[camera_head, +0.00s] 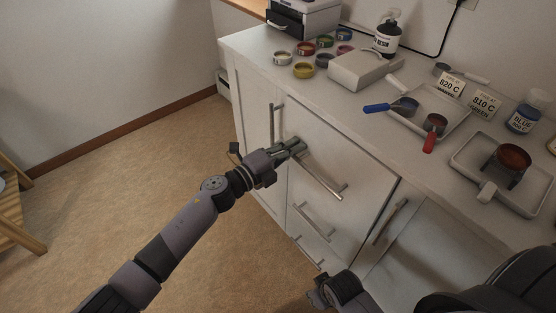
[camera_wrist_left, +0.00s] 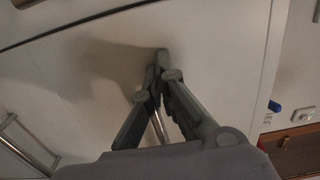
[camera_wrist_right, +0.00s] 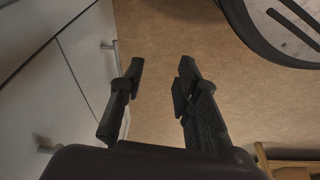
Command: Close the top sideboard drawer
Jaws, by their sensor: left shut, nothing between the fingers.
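The top sideboard drawer (camera_head: 345,160) has a pale front with a long metal bar handle (camera_head: 330,186). It looks nearly flush with the sideboard (camera_head: 252,62); I cannot tell whether a small gap remains. My left gripper (camera_head: 300,148) is shut and empty, with its fingertips at the drawer front near the left end of the handle. In the left wrist view the closed fingertips (camera_wrist_left: 161,58) are against or very near the pale front, and part of the handle (camera_wrist_left: 158,127) shows behind them. My right gripper (camera_head: 318,291) is low beside the lower drawers. Its fingers (camera_wrist_right: 162,65) are apart and empty.
Lower drawers with bar handles (camera_head: 314,222) sit below, and a cabinet door (camera_head: 420,245) is at the right. Paint pots (camera_head: 303,70), a white box (camera_head: 365,69) and trays (camera_head: 515,188) stand on top.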

